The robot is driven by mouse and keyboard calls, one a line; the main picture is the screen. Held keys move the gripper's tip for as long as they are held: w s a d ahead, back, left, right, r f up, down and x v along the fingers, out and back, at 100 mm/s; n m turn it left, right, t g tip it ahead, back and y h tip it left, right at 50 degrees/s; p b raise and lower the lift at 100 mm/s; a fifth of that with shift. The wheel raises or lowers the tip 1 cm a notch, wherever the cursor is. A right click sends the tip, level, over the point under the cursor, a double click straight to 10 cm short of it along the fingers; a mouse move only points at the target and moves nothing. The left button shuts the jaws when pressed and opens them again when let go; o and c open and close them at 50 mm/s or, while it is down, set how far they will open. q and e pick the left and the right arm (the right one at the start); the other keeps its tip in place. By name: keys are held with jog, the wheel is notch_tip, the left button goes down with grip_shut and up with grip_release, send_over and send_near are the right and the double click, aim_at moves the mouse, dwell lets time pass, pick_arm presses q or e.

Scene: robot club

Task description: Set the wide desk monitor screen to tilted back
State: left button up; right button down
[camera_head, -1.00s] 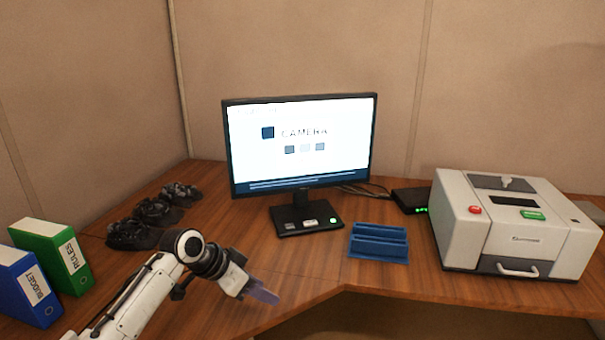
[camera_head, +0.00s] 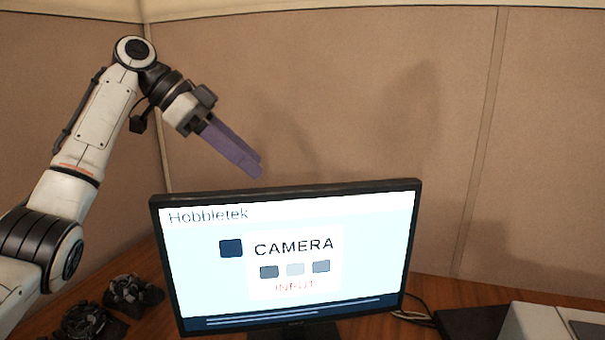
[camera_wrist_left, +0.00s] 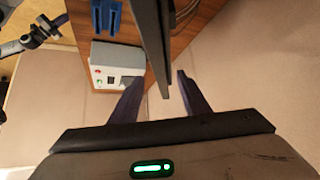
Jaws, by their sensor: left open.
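The wide desk monitor (camera_head: 285,188) stands on the desk with its lit screen facing me, showing "CAMERA". Its lower edge and stand are partly cut off. My left gripper (camera_head: 256,170) is open, with its purple fingers pointing down to the right, just above the monitor's top edge. In the left wrist view the monitor shows edge-on as a dark bar (camera_wrist_left: 152,40) lying between the two spread fingers of the gripper (camera_wrist_left: 160,95). I cannot tell whether either finger touches it. What seems to be my right gripper (camera_wrist_left: 38,34) shows small at the upper left there.
Dark lumpy objects (camera_head: 132,293) lie on the desk left of the monitor. A black box (camera_head: 470,322) and a pale machine (camera_head: 530,322) are at the lower right. The wrist view shows the machine (camera_wrist_left: 117,57) and a blue rack (camera_wrist_left: 106,17). A partition wall stands behind.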

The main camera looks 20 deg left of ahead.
aim_at(284, 188)
pick_arm(q)
jog(key=shift+w+d, duration=0.1)
jog(key=shift+w, duration=0.1)
jog(key=shift+s+d+f, duration=0.1)
jog(key=shift+d+f, duration=0.15)
jog(key=x, duration=0.8)
jog(key=shift+s+p, duration=0.15)
jog(key=shift+p, duration=0.2)
jog(key=shift+d+f, duration=0.25)
jog(key=shift+w+d+f, duration=0.15)
jog(key=shift+w, duration=0.1)
pick_arm(e)
jog(key=shift+s+r, duration=0.15)
jog(key=shift+s, duration=0.3)
pick_arm(q)
grip_shut()
